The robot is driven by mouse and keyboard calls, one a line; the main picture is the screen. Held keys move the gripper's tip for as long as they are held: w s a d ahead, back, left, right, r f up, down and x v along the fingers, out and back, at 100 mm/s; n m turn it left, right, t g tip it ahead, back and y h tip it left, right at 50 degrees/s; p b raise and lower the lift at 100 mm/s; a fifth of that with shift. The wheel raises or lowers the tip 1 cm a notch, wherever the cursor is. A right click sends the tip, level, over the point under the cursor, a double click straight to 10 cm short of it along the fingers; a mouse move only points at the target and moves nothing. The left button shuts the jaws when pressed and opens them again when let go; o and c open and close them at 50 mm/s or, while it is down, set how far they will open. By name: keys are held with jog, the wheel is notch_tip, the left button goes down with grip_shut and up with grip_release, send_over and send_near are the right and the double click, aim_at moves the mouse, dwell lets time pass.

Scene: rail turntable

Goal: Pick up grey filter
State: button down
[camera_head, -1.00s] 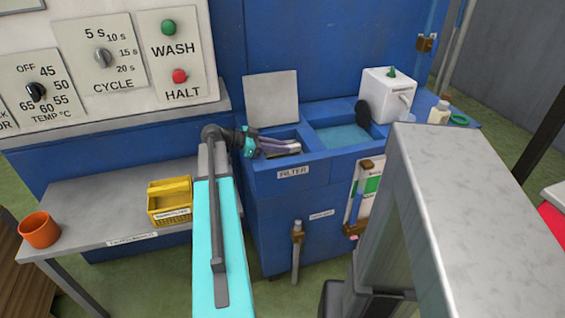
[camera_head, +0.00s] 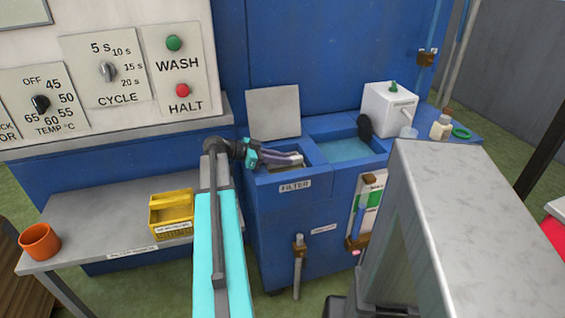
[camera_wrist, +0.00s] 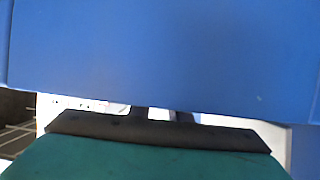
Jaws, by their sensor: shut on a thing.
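The filter compartment (camera_head: 313,162), labelled FILTER on its front, is at the left end of the blue tank. My gripper (camera_head: 290,158) reaches over its left wall and is shut on the grey filter (camera_head: 297,159). Only a small light-grey part of the filter shows at the fingertips, at the compartment's mouth. I cannot tell how much of it is still inside. In the wrist view the fingers show only as short dark shapes behind the teal gripper body, and the filter is not clearly seen.
A raised grey lid (camera_head: 273,111) stands behind the compartment. A water basin (camera_head: 345,151) lies to its right, with a white box (camera_head: 389,108) beyond. A yellow basket (camera_head: 171,215) and an orange cup (camera_head: 40,242) stand on the left bench. A blue surface (camera_wrist: 160,50) fills the upper wrist view.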

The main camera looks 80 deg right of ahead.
notch_tip(320, 180, up, 17)
jog(key=s+a+b, duration=0.2)
jog(key=s+a, duration=0.1)
jog(key=a, duration=0.5)
jog(key=s+a+b, duration=0.3)
jog(key=s+a, duration=0.1)
jog(key=a, duration=0.4)
jog(key=shift+s+b, duration=0.3)
jog(key=shift+b, duration=0.05)
dwell(0.5)
jog(key=shift+a+r, duration=0.1)
jog(key=shift+a, duration=0.05)
jog(key=shift+w, duration=0.1)
dwell(0.6)
